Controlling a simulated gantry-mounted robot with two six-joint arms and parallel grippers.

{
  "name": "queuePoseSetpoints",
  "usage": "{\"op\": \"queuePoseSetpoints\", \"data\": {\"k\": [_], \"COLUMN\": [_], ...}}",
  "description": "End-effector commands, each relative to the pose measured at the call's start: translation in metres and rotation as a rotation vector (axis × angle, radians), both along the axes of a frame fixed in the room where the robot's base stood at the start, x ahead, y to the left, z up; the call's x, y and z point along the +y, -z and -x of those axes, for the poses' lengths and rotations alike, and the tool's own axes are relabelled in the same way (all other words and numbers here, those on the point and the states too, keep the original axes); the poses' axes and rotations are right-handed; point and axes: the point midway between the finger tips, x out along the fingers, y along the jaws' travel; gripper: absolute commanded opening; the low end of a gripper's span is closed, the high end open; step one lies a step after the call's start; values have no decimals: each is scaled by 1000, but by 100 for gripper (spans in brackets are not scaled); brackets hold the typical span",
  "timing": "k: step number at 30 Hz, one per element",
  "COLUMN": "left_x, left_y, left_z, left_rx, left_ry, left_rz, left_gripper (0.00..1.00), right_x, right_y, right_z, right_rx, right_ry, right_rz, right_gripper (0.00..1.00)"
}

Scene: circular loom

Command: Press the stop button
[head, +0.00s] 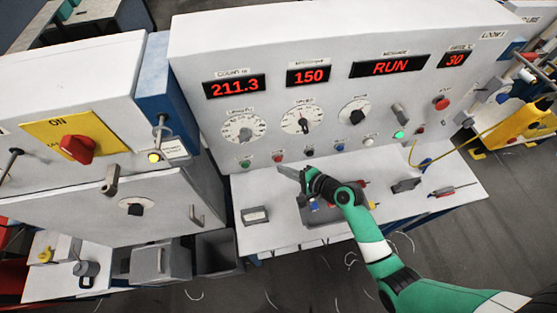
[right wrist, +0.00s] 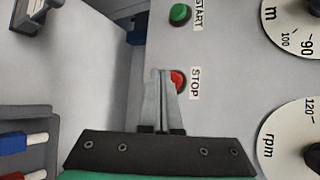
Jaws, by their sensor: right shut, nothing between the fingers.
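The red stop button (head: 278,158) is on the lower front of the white control panel, right of the green start button (head: 245,164). In the right wrist view the stop button (right wrist: 179,80) sits beside its STOP label (right wrist: 194,83), partly hidden by my fingers. My right gripper (head: 283,170) is shut and empty, its tips just below and slightly right of the button in the head view. In the right wrist view the right gripper's tips (right wrist: 160,73) overlap the button's left edge. I cannot tell whether they touch it. My left gripper is not in view.
The message display (head: 390,66) reads RUN. Dials and more buttons line the panel. Another red button (head: 441,103) is at its right. A shelf (head: 245,190) with small tools lies below. A grey cabinet with a red ON switch (head: 77,147) stands at left.

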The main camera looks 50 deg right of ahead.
Motion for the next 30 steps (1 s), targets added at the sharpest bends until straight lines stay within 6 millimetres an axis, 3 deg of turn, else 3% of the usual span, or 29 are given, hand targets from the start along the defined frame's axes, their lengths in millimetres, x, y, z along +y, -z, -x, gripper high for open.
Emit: {"op": "queuePoseSetpoints", "data": {"k": [30], "left_x": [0], "left_y": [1], "left_z": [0], "left_rx": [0], "left_ry": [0], "left_rz": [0], "left_gripper": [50], "right_x": [-5], "right_y": [0], "right_z": [-7], "right_rx": [0], "right_ry": [0], "right_rz": [0], "right_gripper": [0]}}
